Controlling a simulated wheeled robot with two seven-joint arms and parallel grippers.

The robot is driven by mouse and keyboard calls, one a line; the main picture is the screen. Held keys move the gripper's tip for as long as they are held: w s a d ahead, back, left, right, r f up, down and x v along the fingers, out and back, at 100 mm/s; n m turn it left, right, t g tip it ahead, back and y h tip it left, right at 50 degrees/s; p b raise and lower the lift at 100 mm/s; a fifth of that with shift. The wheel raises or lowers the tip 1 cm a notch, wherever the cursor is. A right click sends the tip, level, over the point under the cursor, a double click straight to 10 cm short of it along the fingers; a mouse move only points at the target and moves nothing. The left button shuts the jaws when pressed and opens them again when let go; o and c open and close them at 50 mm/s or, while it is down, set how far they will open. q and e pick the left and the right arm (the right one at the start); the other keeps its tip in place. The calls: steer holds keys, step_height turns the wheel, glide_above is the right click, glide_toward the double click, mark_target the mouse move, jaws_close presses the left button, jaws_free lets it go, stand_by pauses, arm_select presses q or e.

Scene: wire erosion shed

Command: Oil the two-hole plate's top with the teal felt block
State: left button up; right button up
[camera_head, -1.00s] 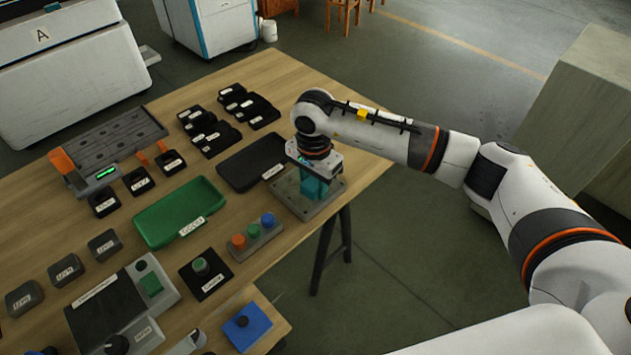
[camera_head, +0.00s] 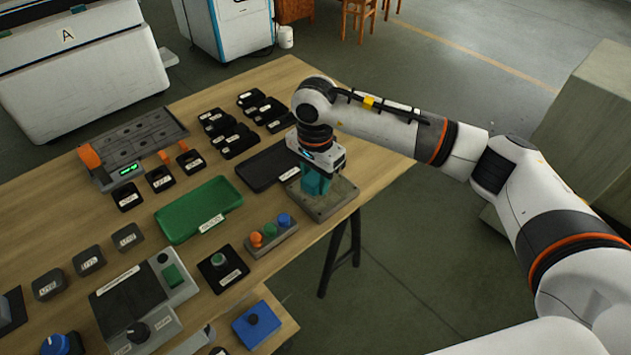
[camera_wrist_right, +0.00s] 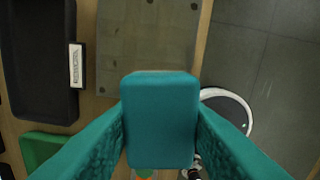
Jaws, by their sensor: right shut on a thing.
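The two-hole plate (camera_head: 332,203) is a flat grey slab at the table's right edge; it also shows in the right wrist view (camera_wrist_right: 147,45). My right gripper (camera_head: 315,184) points down over the plate's left part, shut on the teal felt block (camera_wrist_right: 160,120). The block sits between two teal fingers in the wrist view. In the head view, teal block and fingers blend together, and I cannot tell whether the block touches the plate. Small dark spots show on the plate; I cannot make out both holes. My left gripper is not in view.
A black tray (camera_head: 262,170) lies close left of the plate. A green tray (camera_head: 190,205) and a three-button box (camera_head: 270,236) stand nearer the front. Several small black bins stand behind. Open floor lies right of the table edge.

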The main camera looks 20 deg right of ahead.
steer(key=shift+r+p, duration=0.4)
steer(key=shift+r, duration=0.75)
